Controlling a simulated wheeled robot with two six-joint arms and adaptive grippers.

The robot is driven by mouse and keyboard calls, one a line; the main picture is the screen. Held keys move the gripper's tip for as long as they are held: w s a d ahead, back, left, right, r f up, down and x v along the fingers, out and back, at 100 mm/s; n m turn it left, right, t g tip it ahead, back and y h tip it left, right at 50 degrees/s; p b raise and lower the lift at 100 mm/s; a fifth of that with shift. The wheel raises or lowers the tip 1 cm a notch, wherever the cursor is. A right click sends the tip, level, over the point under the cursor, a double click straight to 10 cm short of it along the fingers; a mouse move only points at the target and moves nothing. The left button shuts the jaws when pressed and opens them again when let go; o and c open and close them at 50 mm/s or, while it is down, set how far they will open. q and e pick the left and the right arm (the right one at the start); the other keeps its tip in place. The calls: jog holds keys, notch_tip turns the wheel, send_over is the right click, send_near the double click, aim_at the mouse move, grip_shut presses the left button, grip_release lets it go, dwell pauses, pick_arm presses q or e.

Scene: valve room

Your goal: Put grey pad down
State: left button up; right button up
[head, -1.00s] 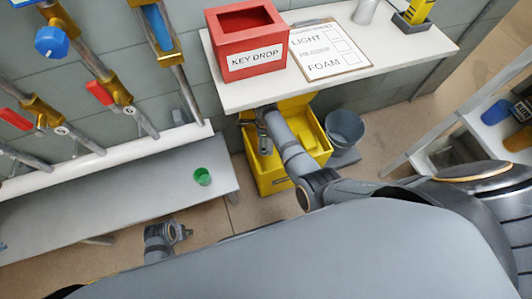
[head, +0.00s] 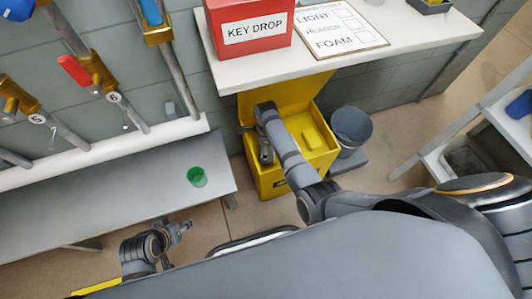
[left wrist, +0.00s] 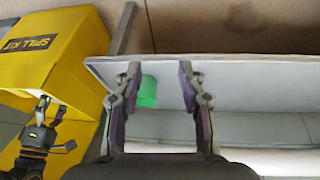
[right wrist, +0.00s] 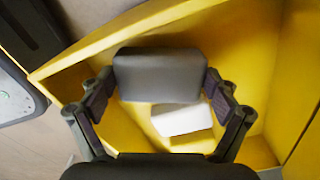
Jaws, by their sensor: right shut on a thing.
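The grey pad (right wrist: 160,75) is held between the two fingers of my right gripper (right wrist: 158,92) in the right wrist view, over the inside of the yellow spill kit box (right wrist: 75,58). Below the pad a pale block (right wrist: 182,120) lies in the box. In the head view my right gripper (head: 266,152) is at the left part of the open spill kit box (head: 326,160); the pad is hard to make out there. My left gripper (left wrist: 158,85) is open and empty, near the bench with the green cup (left wrist: 148,92).
A grey bucket (head: 352,128) stands right of the box. A white shelf (head: 360,52) with the red key drop box (head: 250,35) overhangs behind it. The bench (head: 100,190) is at left, with valve pipes above. Shelving stands at right.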

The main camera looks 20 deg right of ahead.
jog(key=shift+f+b, duration=0.4)
jog(key=shift+f, duration=0.6)
pick_arm(q)
jog(key=shift+w+d+f+t, duration=0.2)
jog(key=shift+w+f+t, duration=0.3)
jog(key=shift+w+t, duration=0.3)
pick_arm(e)
jog(key=shift+r, duration=0.2)
pick_arm(q)
jog(key=shift+w+r, duration=0.1)
jog(key=shift+w, duration=0.15)
pick_arm(e)
jog(key=shift+f, duration=0.15)
jog(key=o, duration=0.8)
pick_arm(q)
jog(key=shift+w, duration=0.1)
jog(key=shift+r, duration=0.1)
